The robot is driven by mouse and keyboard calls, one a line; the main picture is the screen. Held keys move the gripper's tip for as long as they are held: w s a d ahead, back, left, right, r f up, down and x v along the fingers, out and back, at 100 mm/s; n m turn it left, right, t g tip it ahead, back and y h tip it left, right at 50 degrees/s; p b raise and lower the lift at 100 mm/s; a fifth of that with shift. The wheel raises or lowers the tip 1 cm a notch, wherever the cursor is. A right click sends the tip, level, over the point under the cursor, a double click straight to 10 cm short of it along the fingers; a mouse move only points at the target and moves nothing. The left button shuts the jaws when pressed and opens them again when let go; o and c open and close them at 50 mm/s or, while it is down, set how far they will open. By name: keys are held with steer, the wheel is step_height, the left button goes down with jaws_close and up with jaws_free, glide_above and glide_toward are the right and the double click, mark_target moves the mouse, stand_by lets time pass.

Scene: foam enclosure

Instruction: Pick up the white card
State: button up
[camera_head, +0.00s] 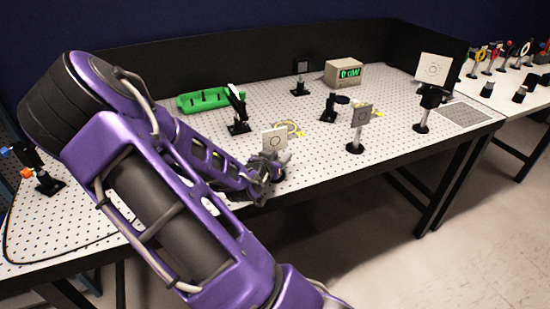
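A small white card (274,140) with a faint ring mark stands upright near the front edge of the perforated table (315,160). My gripper (268,170) is just below and in front of this card, and overlaps its lower part and whatever supports it. I cannot tell whether the gripper touches or holds anything, as its fingers are small and dark. A larger white card (434,68) with a ring mark is on a black post mount at the right end of the table. A grey card (361,115) stands on a post between them.
Black post mounts (237,110) and (333,104) stand on the table. A green block (203,99) and a beige meter reading "0 mW" (343,73) are at the back. Dark panels (230,62) wall the back. A second table (510,95) with optics is at right.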

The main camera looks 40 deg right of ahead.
jaws_close()
stand_by(1.2)
